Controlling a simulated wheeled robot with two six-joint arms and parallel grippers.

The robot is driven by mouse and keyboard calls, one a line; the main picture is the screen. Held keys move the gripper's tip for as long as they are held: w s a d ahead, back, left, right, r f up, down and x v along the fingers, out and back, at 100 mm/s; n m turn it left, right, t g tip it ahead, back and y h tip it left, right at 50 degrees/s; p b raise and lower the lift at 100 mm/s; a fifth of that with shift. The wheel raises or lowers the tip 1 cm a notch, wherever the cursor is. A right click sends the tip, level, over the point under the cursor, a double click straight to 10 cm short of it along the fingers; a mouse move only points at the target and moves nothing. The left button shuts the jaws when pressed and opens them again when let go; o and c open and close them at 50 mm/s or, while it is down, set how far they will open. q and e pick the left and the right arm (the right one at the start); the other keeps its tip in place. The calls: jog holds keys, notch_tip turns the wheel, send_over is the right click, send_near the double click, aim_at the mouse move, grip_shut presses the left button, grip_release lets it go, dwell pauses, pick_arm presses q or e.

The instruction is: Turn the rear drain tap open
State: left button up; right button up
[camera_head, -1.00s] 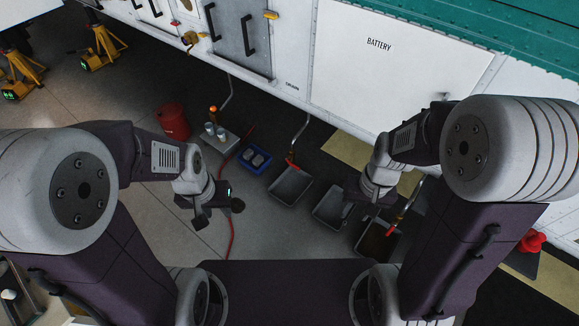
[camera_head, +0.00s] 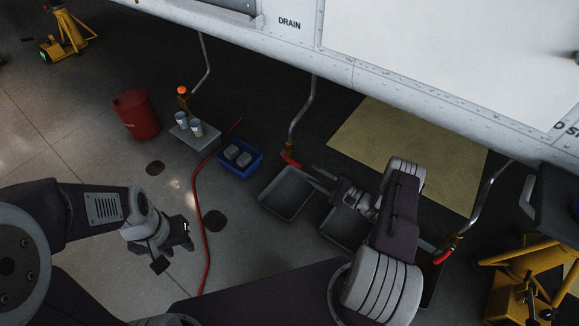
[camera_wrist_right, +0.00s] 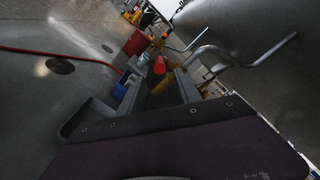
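Three drain pipes hang below the white hull, each ending in a tap. The middle tap (camera_head: 290,160) has a red lever; the right tap (camera_head: 443,254) also has a red lever, and the left tap (camera_head: 183,92) has an orange top. I cannot tell from labels which is the rear one. My right gripper (camera_head: 314,177) is open beside the middle tap, its fingers pointing toward it. In the right wrist view a red lever (camera_wrist_right: 160,65) shows between the fingers, apart from them. My left gripper (camera_head: 172,258) is open and empty above the floor.
Grey trays (camera_head: 286,193) stand under the middle and right taps, partly hidden by my right arm. A blue bin (camera_head: 240,158), a stand with cups (camera_head: 195,134), a red bucket (camera_head: 136,114) and a red hose (camera_head: 198,220) lie left. A yellow jack (camera_head: 530,280) stands right.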

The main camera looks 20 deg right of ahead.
aim_at(290, 161)
jog(key=b+x, duration=0.4)
jog(key=x, duration=0.4)
jog(key=shift+a, duration=0.2)
jog(key=shift+w+a+r, duration=0.1)
jog(key=shift+w+a, duration=0.1)
jog(key=shift+w, duration=0.15)
grip_shut()
dwell(0.8)
